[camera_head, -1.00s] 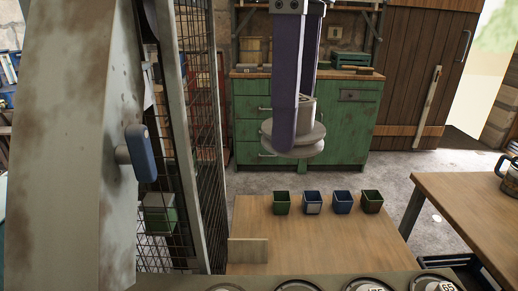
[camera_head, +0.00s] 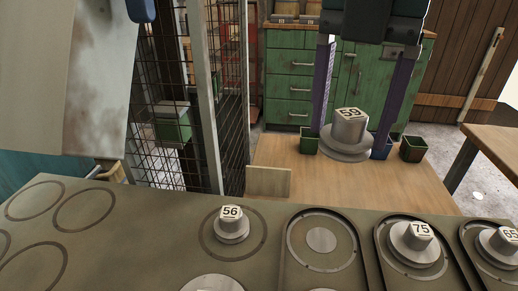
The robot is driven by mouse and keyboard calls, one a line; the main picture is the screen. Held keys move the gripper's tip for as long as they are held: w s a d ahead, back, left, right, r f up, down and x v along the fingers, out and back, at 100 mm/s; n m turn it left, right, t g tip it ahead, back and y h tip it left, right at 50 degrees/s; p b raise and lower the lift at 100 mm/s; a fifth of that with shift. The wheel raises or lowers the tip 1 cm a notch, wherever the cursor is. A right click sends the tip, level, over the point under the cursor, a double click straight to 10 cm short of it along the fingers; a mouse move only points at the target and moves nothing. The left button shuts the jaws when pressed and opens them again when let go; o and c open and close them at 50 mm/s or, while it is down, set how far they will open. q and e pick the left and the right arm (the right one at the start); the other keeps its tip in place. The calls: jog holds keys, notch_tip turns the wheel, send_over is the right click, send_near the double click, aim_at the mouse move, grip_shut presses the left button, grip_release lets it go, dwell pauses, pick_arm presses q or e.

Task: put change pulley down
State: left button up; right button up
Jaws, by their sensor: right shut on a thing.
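My right gripper (camera_head: 350,143) hangs from the top, its two purple fingers on either side of a grey stepped pulley marked 59 (camera_head: 348,128). It is shut on this pulley, which is upright in the air beyond the far edge of the grey-green bench plate (camera_head: 150,215). A pulley marked 56 (camera_head: 231,229) stands inside a ring mark on the plate. Pulleys marked 75 (camera_head: 412,247) and 65 (camera_head: 503,245) sit in recessed places at the right. The round place (camera_head: 321,240) between 56 and 75 holds no pulley. My left gripper is not in view.
A wooden table (camera_head: 275,155) with small bins, one of them green (camera_head: 413,149), lies behind the plate. A wire mesh guard (camera_head: 160,90) stands at the left. Empty ring marks (camera_head: 84,209) cover the plate's left part. Another disc (camera_head: 212,285) is cut off below.

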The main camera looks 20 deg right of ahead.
notch_tip(320, 180, down, 13)
jog(key=b, duration=0.2)
jog(key=shift+b, duration=0.35)
notch_tip(320, 180, down, 4)
jog(key=shift+s+f+b, duration=0.1)
jog(key=shift+f+b, duration=0.05)
jog(key=shift+b, duration=0.5)
jog(key=shift+f, duration=0.1)
jog(key=o, duration=1.4)
